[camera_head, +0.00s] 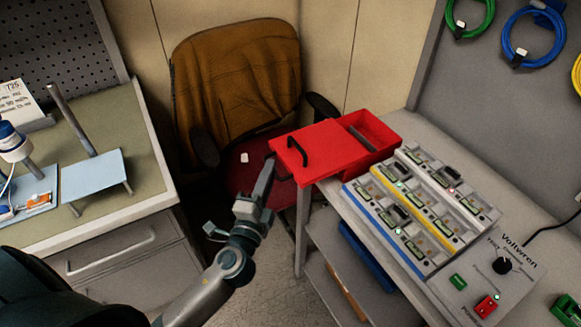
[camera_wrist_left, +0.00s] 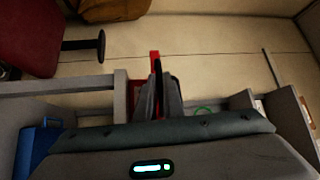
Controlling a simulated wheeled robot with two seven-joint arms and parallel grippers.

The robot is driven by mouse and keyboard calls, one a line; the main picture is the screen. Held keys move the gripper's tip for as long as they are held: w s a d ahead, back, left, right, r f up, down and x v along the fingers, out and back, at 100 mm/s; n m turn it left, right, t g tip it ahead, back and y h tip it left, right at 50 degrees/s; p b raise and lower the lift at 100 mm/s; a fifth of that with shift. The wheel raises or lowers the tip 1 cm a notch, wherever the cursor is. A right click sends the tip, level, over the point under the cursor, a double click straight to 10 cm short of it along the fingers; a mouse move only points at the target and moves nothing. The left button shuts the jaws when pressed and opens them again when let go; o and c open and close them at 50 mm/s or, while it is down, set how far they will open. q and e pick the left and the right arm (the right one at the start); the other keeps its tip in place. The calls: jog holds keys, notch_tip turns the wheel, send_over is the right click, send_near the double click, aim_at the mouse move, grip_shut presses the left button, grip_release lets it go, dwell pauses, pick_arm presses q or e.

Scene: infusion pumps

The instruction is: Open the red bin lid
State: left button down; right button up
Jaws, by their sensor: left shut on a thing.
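The red bin (camera_head: 383,130) stands at the back left end of the grey bench. Its red lid (camera_head: 325,152) sits toward the left, and an open strip of the bin's inside shows to its right. A black handle (camera_head: 298,151) stands on the lid. My left gripper (camera_head: 270,162) is at the lid's left edge, shut on the lid; the exact contact is hard to see. In the left wrist view a narrow piece of the red lid (camera_wrist_left: 154,56) shows at the closed fingertips (camera_wrist_left: 158,72). My right gripper is not in view.
A device rack (camera_head: 425,205) stands just right of the bin. A brown chair (camera_head: 235,75) with a red seat is behind my left arm. A drawer cabinet (camera_head: 110,225) is at the left. Floor shows between the cabinet and bench.

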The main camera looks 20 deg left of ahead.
pick_arm(q)
jog(key=shift+s+a+f, duration=0.1)
jog(key=shift+s+a, duration=0.4)
jog(key=shift+s, duration=0.15)
jog(key=shift+s+a, duration=0.45)
jog(key=shift+s, duration=0.2)
jog(key=c, duration=1.9)
grip_release()
jog(key=shift+o, duration=0.2)
jog(key=shift+b, duration=0.3)
